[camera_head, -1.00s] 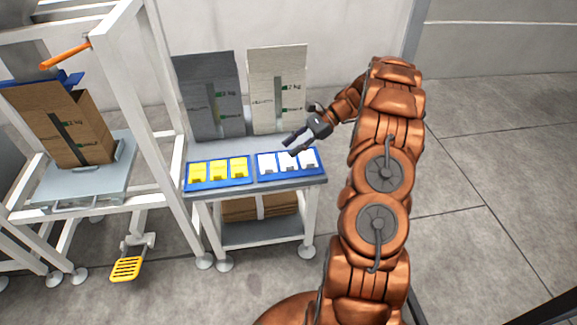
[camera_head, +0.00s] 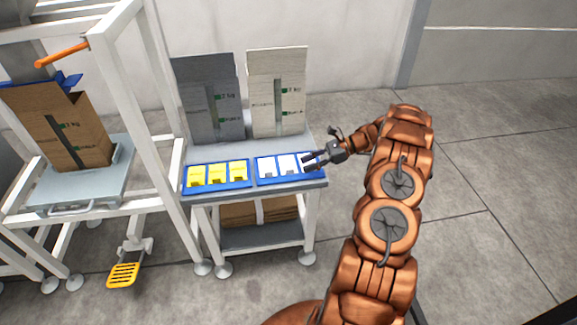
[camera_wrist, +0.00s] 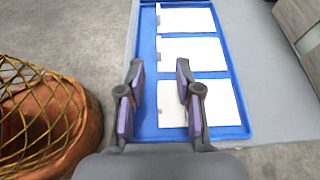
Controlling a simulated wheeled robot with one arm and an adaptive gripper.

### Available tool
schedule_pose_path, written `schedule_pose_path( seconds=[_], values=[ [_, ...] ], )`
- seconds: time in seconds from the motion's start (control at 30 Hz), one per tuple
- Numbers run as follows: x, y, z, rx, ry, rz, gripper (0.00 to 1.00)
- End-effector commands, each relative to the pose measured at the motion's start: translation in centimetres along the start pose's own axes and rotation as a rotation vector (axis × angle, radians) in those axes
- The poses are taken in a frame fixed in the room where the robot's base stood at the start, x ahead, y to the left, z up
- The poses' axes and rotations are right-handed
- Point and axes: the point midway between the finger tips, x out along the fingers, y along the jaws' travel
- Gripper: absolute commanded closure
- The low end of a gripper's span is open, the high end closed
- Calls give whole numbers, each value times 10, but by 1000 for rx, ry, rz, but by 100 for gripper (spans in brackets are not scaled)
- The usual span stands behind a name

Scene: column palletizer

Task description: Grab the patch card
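Several white cards lie in a blue tray (camera_head: 262,184) on the right half of the small table. In the wrist view three white cards (camera_wrist: 186,19) lie in a row in the blue tray (camera_wrist: 148,52). My gripper (camera_head: 309,162) is above the right end of this tray, over the rightmost white card, which it partly hides. In the wrist view my gripper (camera_wrist: 158,85) is open and empty, its fingers apart above the nearest card (camera_wrist: 213,103). Yellow cards (camera_head: 217,173) lie in a second blue tray to the left. I cannot tell which card is the patch card.
A grey panel (camera_head: 207,85) and a white panel (camera_head: 277,85) stand at the back of the table (camera_head: 250,200). A white frame (camera_head: 155,100) with an open brown box (camera_head: 75,135) stands to the left. Floor to the right is clear.

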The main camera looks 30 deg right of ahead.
Motion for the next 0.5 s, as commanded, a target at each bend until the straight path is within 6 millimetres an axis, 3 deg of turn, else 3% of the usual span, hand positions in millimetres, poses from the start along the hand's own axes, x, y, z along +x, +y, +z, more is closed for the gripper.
schedule_pose_path(
  seconds=[0.5],
  values=[
    [47, 2, 4, -1, 0, 2, 66]
  ],
)
